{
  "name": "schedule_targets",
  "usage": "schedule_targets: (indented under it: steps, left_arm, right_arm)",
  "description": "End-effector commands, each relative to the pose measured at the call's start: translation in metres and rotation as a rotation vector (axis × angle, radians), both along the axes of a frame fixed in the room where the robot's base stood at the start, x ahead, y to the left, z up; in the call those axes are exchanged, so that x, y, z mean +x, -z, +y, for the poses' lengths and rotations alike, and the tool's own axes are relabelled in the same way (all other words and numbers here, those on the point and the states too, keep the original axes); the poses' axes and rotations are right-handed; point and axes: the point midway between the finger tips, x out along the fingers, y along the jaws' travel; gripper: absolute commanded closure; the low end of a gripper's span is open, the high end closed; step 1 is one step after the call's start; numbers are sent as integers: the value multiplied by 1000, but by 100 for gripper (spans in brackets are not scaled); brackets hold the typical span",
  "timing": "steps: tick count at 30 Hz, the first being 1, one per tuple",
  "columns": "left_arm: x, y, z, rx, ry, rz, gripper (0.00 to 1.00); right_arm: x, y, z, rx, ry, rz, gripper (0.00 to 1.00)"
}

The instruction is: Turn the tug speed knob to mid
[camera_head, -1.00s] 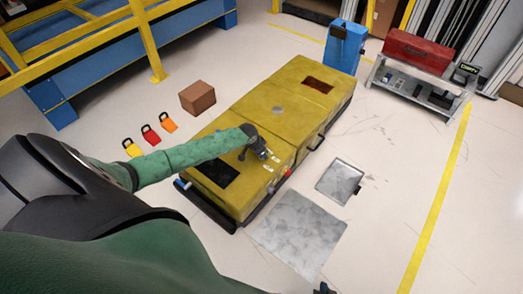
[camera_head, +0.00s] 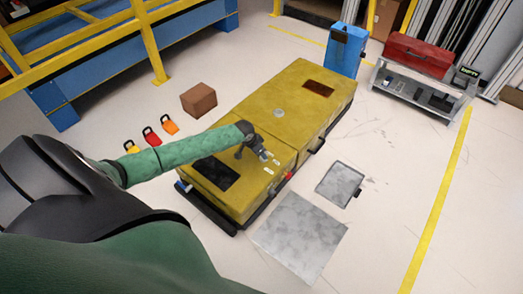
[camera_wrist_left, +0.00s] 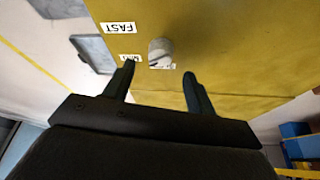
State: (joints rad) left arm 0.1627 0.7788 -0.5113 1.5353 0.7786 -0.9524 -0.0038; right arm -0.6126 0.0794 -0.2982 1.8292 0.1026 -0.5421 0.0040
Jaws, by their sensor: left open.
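The grey knob (camera_wrist_left: 160,50) sits on the yellow panel in the left wrist view, with a pale mark on its face. A FAST label (camera_wrist_left: 119,27) is up and left of it. A smaller label (camera_wrist_left: 129,57) is left of it, partly behind a fingertip, and another is partly covered by the knob. My left gripper (camera_wrist_left: 158,70) is open, its fingertips apart on either side below the knob, holding nothing. In the head view my left gripper (camera_head: 263,155) is over the yellow tug (camera_head: 305,95) and hides the knob. My right gripper is not visible.
A brown box (camera_head: 198,99) and several coloured tags (camera_head: 151,137) lie left of the tug. Metal plates (camera_head: 300,235) lie on the floor to its right. A blue cabinet (camera_head: 346,48) and a bench with a red toolbox (camera_head: 418,55) stand behind. Yellow rails are at the upper left.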

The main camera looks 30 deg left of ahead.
Motion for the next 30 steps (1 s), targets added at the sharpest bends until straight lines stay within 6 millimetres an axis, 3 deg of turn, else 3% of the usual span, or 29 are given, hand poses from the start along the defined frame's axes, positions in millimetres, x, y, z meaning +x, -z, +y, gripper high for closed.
schedule_targets:
  steps: [3, 9, 23, 30]
  left_arm:
    - [-6, -15, 2, 0, 0, 0, 44]
    - [-10, -25, 3, 0, 0, 1, 44]
    - [-10, -26, 3, 0, -1, 0, 44]
    - [-1, -30, 3, 4, 8, -55, 44]
  right_arm:
    - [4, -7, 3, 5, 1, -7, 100]
    - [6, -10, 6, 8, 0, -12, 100]
    - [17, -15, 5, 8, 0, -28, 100]
    - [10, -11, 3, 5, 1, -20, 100]
